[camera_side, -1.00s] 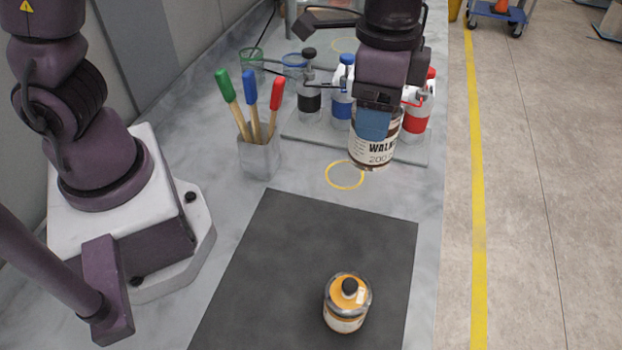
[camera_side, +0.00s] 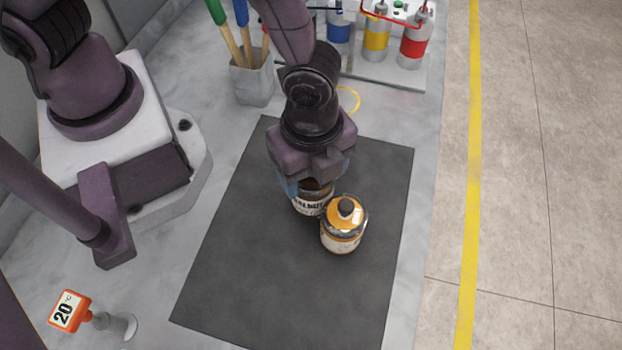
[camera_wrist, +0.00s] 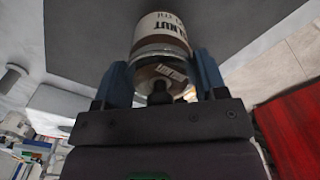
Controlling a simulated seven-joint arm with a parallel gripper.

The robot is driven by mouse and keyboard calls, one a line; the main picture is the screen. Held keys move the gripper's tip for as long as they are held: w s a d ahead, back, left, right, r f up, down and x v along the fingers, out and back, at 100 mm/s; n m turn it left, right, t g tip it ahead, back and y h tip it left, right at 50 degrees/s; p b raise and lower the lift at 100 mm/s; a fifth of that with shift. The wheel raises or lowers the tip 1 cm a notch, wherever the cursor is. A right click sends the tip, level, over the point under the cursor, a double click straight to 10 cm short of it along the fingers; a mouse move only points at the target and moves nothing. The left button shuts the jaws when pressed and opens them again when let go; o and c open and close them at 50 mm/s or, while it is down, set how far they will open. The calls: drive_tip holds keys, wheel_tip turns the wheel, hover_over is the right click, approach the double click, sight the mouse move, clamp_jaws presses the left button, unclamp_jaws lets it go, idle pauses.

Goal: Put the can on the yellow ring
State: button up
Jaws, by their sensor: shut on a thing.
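The can (camera_side: 309,203), with a pale label reading WALNUT, is between the blue fingers of my gripper (camera_side: 316,182), which is shut on it. It is over the dark mat; I cannot tell if its base touches. In the wrist view the can (camera_wrist: 160,35) sits between both fingers of my gripper (camera_wrist: 160,78), its dark knob towards me. The yellow ring (camera_side: 350,99) is on the table beyond the mat, partly hidden by my arm. My gripper is on the near side of the ring, away from it.
An orange-topped jar (camera_side: 343,232) stands on the mat (camera_side: 270,290), close to the held can's right. A brush holder (camera_side: 252,82) and a tray of coloured bottles (camera_side: 385,72) stand at the back. An orange 20° sign (camera_side: 68,311) is front left. The mat's front is clear.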

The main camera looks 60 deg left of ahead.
drive_tip(key=shift+f, duration=1.4)
drive_tip(key=shift+f, duration=0.15)
drive_tip(key=o, duration=1.4)
drive_tip(key=shift+o, duration=0.2)
